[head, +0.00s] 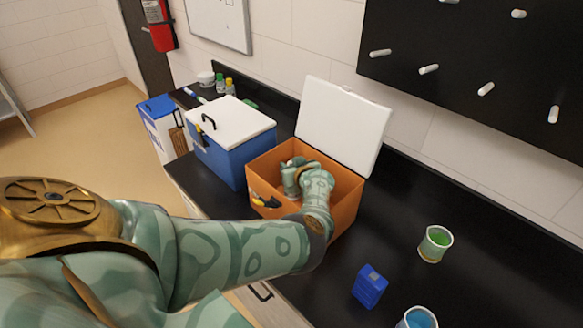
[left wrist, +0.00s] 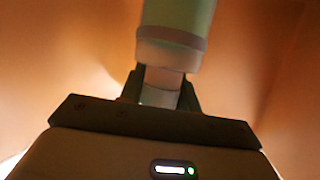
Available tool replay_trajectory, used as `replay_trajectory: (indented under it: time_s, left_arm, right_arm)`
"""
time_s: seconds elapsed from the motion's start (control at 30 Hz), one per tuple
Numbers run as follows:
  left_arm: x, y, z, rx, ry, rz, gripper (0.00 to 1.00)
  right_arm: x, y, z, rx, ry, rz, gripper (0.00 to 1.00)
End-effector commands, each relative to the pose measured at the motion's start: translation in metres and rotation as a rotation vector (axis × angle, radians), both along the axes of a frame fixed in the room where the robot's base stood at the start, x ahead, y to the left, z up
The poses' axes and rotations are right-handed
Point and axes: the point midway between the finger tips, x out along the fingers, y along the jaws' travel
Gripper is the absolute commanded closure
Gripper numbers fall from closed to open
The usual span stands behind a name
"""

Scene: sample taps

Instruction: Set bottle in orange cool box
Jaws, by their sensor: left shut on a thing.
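The orange cool box (head: 340,214) stands open on the black counter, its white lid (head: 339,125) raised at the back. My left arm reaches over its front wall, and my left gripper (head: 290,177) is down inside it. In the left wrist view, the gripper (left wrist: 162,85) is shut on the narrow end of a pale green and white bottle (left wrist: 178,22). Orange walls surround it there. The bottle cannot be made out in the head view, and whether it touches the box floor is hidden. My right gripper is not in view.
A blue cool box (head: 222,160) with a closed white lid stands left of the orange one. A blue block-like container (head: 369,287), a green-filled cup (head: 434,244) and a blue-filled cup (head: 417,318) stand to the right. Pegs stick out of a black board above.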

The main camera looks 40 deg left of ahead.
Motion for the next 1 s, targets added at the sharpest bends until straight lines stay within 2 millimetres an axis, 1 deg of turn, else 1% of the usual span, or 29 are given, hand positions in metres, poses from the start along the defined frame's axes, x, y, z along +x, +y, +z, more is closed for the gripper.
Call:
replay_trajectory:
  time_s: [0.13,0.17,0.2,0.23,0.47,0.57,0.67,0.8,0.9,1.0]
  left_arm:
    - [0.000,0.000,-0.003,0.001,0.000,0.000,1.00]
    - [0.000,0.000,-0.003,0.000,0.000,0.000,0.65]
    - [0.000,0.000,-0.003,0.000,0.000,0.000,0.54]
    - [0.000,0.000,-0.003,0.000,0.000,0.000,0.46]
    - [0.000,0.000,-0.003,0.000,0.000,0.000,0.46]
    - [0.000,0.000,0.002,0.000,-0.001,0.000,0.46]
    - [-0.004,-0.009,0.009,-0.001,0.000,-0.002,0.46]
    - [-0.014,-0.028,0.021,-0.001,0.001,-0.002,0.46]
    - [-0.021,-0.042,0.026,-0.002,0.000,-0.002,0.46]
    - [-0.027,-0.053,0.030,-0.001,0.001,-0.002,0.46]
  right_arm:
    - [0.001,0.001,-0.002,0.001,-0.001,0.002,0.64]
    - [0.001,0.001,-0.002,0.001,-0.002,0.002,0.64]
    - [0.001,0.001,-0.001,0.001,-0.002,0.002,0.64]
    - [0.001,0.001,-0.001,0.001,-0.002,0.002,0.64]
    - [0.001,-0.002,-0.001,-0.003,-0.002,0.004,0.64]
    - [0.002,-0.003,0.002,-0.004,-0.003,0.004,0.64]
    - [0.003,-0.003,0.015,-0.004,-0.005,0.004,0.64]
    - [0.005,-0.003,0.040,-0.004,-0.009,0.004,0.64]
    - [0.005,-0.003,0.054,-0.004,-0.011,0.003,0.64]
    - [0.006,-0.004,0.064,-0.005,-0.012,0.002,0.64]
